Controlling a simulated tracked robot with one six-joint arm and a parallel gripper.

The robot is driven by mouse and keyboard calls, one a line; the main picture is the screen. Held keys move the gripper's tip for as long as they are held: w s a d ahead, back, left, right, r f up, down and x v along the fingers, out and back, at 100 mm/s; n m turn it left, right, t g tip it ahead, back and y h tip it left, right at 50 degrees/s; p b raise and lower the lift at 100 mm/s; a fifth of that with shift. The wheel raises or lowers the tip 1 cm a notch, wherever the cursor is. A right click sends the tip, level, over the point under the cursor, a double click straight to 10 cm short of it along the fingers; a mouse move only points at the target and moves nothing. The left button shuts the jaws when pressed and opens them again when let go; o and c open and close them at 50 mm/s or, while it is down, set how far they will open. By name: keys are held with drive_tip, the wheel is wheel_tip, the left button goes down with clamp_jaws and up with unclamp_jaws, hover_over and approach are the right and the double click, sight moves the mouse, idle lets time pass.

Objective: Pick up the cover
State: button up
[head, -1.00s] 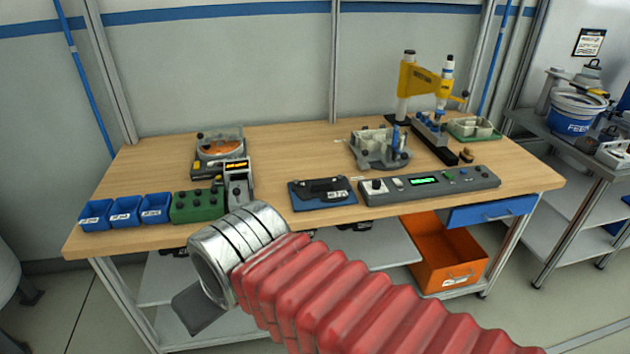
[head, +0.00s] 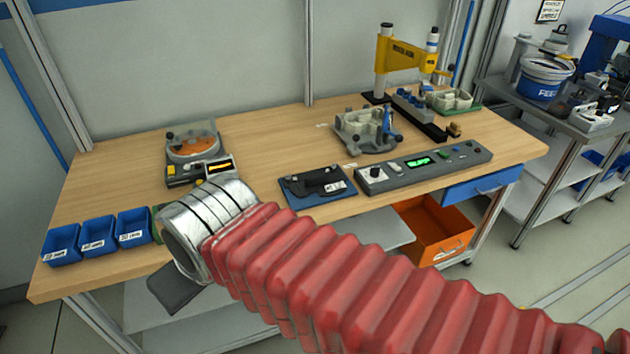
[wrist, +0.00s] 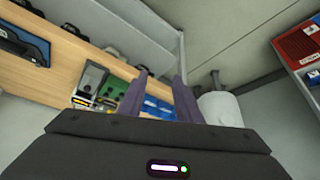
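A black, flat piece that looks like the cover (head: 322,183) lies on a blue tray (head: 342,198) near the bench's front edge. The dark piece also shows at the upper left of the wrist view (wrist: 20,45), on the blue tray (wrist: 42,38). My gripper (wrist: 161,76) has its two fingers apart with nothing between them. In the head view only the dark gripper body shows, below and left of the tray; its fingers are hidden. The gripper is well clear of the dark piece.
A control box (head: 425,168) sits right of the tray. A grey fixture (head: 365,130) and yellow press (head: 405,57) stand behind. Blue bins (head: 97,236) line the left front. An orange bin (head: 437,230) is below the bench. Bare wood lies behind the tray.

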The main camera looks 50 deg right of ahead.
drive_tip(key=shift+o, duration=0.2)
